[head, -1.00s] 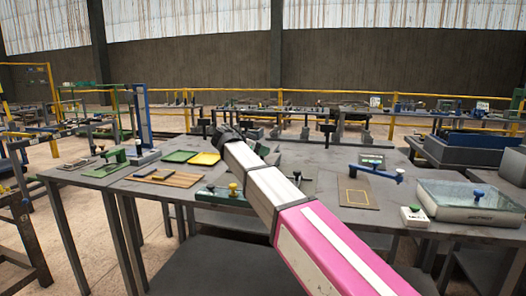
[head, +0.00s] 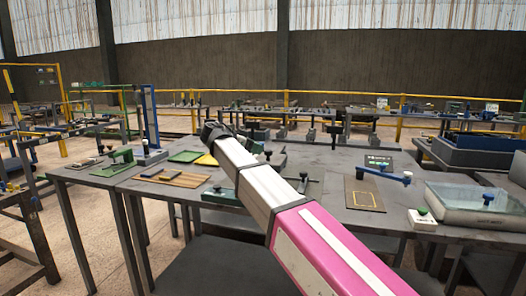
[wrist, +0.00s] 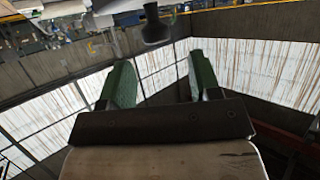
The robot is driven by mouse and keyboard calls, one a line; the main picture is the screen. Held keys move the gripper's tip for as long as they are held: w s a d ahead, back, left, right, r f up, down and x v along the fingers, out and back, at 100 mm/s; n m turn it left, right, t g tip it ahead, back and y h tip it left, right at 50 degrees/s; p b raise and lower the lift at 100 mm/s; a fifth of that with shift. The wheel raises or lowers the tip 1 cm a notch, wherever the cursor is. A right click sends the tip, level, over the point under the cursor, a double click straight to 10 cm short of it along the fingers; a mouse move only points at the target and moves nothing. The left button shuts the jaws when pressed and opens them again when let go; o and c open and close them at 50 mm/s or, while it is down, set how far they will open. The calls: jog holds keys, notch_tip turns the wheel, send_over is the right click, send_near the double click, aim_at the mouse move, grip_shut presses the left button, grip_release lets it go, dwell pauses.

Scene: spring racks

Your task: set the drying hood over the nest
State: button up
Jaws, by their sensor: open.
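My gripper (head: 212,131) is at the far end of my white and pink arm, above the grey table. In the wrist view its two green fingers (wrist: 160,82) stand apart with nothing held between them. A clear-topped, pale box with a blue knob (head: 474,205) stands at the table's right; it may be the drying hood, but I cannot tell surely. A brown plate with a yellow square outline (head: 364,194) lies left of it and may be the nest. My gripper is well left of both. My arm hides part of the table's middle.
A blue handle-like bar (head: 384,174) stands by the brown plate, and a small white box with a green button (head: 422,219) is before the clear-topped box. Green and yellow trays (head: 187,157) and wooden strips (head: 178,178) lie left.

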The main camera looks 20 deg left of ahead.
jog(key=v, duration=0.4)
jog(key=shift+s+a, duration=0.15)
jog(key=shift+a, duration=0.05)
dwell(0.3)
